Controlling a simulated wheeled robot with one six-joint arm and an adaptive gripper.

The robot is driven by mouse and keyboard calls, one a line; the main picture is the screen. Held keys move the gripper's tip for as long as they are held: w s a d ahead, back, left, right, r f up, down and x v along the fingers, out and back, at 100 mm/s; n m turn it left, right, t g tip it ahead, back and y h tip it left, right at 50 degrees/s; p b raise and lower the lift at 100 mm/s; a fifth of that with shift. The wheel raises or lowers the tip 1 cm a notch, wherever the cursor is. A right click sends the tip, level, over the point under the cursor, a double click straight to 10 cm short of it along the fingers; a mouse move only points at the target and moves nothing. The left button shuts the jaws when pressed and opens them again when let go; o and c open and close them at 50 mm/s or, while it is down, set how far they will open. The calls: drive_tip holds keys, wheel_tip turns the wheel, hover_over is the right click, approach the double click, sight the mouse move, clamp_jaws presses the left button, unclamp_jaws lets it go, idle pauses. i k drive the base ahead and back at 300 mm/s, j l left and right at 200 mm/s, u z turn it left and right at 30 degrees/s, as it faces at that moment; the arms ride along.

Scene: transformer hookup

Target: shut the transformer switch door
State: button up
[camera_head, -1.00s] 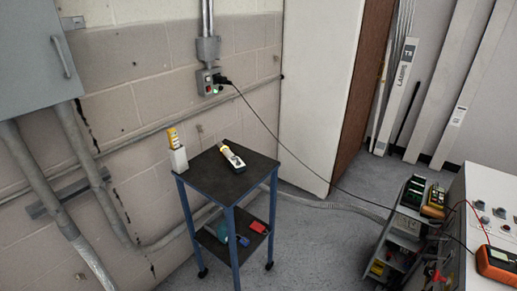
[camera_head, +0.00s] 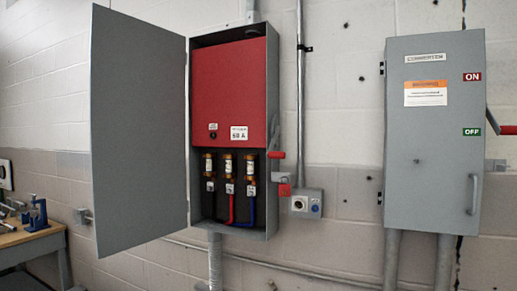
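A grey wall-mounted switch box (camera_head: 272,150) stands open in the head view, left of centre. Its grey door (camera_head: 140,135) is swung wide out to the left, hinged on the box's left side. Inside are a red panel (camera_head: 232,85) with a "60 A" label, and below it three fuses (camera_head: 229,165) with red and blue wires. A red-ended handle (camera_head: 277,155) sticks out at the box's right side. My gripper is not in view.
A second grey box (camera_head: 433,110) with ON and OFF labels hangs shut at the right, with a red-ended lever (camera_head: 508,130). A small socket box (camera_head: 306,203) sits between the two. A wooden bench (camera_head: 30,238) with a blue vise-like tool (camera_head: 37,213) stands at lower left.

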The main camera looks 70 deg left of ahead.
sight(137, 86)
drive_tip(key=u, duration=2.15)
